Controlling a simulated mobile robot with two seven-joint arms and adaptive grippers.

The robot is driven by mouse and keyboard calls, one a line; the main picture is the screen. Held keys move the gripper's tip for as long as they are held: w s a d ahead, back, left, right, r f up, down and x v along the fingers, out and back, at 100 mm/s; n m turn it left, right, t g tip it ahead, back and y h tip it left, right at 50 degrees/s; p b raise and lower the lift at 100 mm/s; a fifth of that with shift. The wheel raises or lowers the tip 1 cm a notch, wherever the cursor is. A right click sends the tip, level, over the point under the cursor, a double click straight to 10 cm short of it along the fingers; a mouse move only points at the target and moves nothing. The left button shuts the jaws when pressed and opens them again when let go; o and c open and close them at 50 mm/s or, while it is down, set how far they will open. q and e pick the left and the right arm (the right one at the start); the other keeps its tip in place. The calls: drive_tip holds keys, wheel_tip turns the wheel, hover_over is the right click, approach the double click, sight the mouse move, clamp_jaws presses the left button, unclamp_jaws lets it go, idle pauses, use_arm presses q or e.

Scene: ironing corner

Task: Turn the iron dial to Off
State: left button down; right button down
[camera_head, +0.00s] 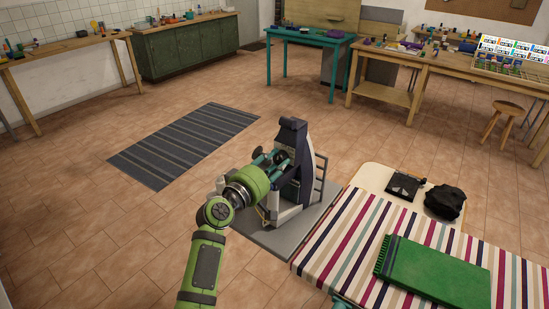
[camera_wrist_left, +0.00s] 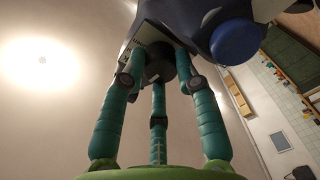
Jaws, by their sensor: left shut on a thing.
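The iron (camera_head: 293,137) is large, dark navy and grey, and stands upright on a grey plate. My left gripper (camera_head: 276,158) reaches its upper front from the left. In the left wrist view, the gripper's three teal fingers (camera_wrist_left: 160,84) close around a dark round dial (camera_wrist_left: 159,65) on the underside of the iron body (camera_wrist_left: 180,18). A round blue knob (camera_wrist_left: 236,41) sticks out of the body beside them. The dial's markings and setting cannot be read. A small teal piece at the bottom edge of the head view may be my right gripper (camera_head: 341,302); its state is unclear.
A striped rug (camera_head: 185,145) lies on the open floor at left. Tables stand farther back.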

use_arm(q)
drive_tip(key=shift+n+p, duration=0.3)
drive_tip(key=shift+n, duration=0.4)
drive_tip(key=shift+f, duration=0.1)
drive_tip(key=shift+d, duration=0.1)
drive_tip(key=c, duration=0.9)
unclamp_jaws()
drive_tip(key=shift+s+a, duration=0.35)
drive_tip(key=shift+s, duration=0.05)
drive_tip(key=v, duration=1.1)
drive_tip(key=shift+d, duration=0.1)
